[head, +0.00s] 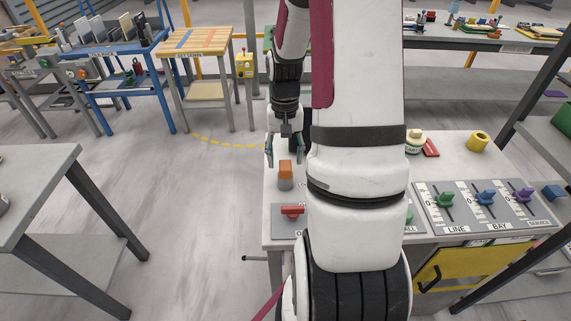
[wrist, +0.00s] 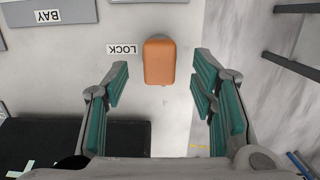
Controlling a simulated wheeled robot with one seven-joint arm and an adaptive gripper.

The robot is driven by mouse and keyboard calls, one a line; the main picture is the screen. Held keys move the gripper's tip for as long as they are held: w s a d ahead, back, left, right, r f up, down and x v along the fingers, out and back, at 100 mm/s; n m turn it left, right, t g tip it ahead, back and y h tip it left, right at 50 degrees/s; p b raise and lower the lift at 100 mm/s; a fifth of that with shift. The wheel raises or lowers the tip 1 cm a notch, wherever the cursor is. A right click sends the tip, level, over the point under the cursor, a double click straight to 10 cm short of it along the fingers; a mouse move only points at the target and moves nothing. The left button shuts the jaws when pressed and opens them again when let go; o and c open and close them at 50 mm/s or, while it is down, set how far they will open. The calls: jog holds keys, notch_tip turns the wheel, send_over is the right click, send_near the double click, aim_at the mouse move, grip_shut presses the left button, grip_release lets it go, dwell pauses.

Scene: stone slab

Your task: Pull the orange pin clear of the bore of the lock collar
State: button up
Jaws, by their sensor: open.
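The orange pin (head: 285,168) stands upright in the grey lock collar (head: 285,184) near the left edge of the stone slab (head: 283,238). My gripper (head: 285,157) is open and empty, pointing down, at the pin's far side in the head view. In the wrist view my gripper (wrist: 161,88) has its teal-padded fingers spread to the left and right of the pin's line, with gaps on both sides. I see no contact.
A red handle (head: 292,211) sits on a plate in front of the pin. A lever panel (head: 430,219) with green, blue and purple knobs lies to the right, partly behind my arm. A yellow ring (head: 478,141) stands farther back.

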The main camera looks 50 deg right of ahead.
aim_at(285, 165)
jog(key=shift+s+a+f, duration=0.1)
jog(key=shift+f, duration=0.8)
jog(key=shift+s+a+f, duration=0.1)
jog(key=shift+f, duration=0.8)
jog(key=shift+c, duration=0.3)
jog(key=shift+r, duration=0.1)
grip_shut()
